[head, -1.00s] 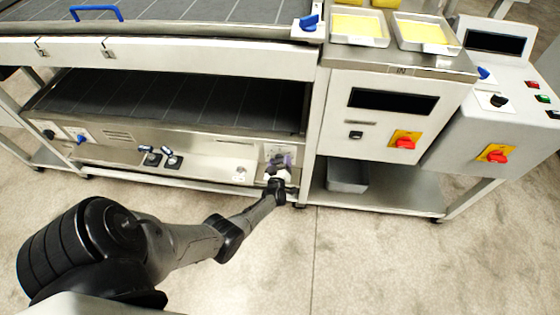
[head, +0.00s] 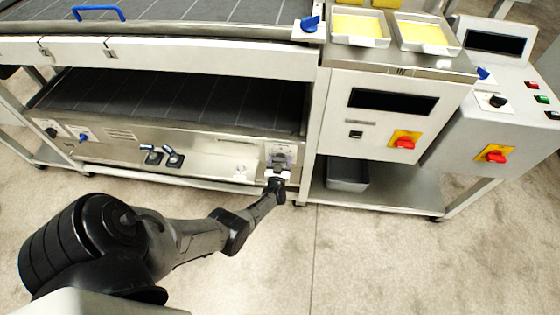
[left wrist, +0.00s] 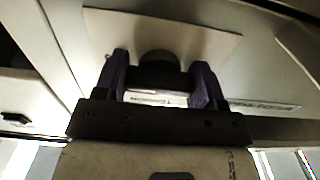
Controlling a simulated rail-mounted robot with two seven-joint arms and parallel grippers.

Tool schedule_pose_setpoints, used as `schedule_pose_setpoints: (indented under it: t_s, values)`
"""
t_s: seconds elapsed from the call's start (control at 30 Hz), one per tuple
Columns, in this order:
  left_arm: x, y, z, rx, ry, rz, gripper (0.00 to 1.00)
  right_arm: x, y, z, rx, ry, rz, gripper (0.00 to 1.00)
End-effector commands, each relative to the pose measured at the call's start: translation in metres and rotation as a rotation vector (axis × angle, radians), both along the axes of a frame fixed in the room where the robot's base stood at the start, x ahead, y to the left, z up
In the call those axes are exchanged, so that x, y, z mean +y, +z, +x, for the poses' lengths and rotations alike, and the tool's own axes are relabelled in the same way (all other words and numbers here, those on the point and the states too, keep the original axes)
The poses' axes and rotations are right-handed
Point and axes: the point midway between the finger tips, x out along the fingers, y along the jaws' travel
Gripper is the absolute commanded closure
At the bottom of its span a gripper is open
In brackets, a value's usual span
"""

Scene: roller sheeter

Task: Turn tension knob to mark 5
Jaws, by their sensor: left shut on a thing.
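The tension knob (left wrist: 158,62) is a dark round knob on a pale plate, in the left wrist view. A label reading "TENSION" (left wrist: 157,99) shows upside down beside it, partly covered by my gripper. My left gripper (left wrist: 160,76) has its two purple fingers on either side of the knob, shut on it. In the head view, my left gripper (head: 281,162) is at the right end of the machine's lower front panel (head: 215,160) and hides the knob. The scale marks and the knob's pointer cannot be made out. My right gripper is not in view.
A control box with a red switch (head: 404,143) and a grey bin (head: 347,177) are further right. The floor (head: 370,260) in front is clear.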

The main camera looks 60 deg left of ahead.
Motion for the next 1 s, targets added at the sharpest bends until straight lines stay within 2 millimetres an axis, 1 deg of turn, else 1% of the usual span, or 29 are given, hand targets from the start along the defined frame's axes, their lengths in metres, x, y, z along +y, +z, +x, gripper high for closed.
schedule_pose_setpoints:
  t_s: [0.4, 0.43, 0.67, 0.7, 1.0]
  values:
    - [0.0001, 0.0002, 0.0000, 0.008, -0.001, 0.008, 0.60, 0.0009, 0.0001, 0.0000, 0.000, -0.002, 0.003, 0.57]
    - [0.0001, 0.0002, 0.0000, 0.008, -0.001, 0.008, 0.35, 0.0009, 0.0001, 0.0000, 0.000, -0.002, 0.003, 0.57]
    - [0.0002, 0.0001, -0.0001, 0.006, -0.001, 0.006, 0.13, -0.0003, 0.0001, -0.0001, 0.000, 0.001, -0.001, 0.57]
    - [0.0002, 0.0001, -0.0001, 0.006, 0.000, 0.006, 0.11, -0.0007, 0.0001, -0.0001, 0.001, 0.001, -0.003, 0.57]
    - [-0.0030, 0.0008, -0.0025, 0.007, -0.001, 0.004, 0.11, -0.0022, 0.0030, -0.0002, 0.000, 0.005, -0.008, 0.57]
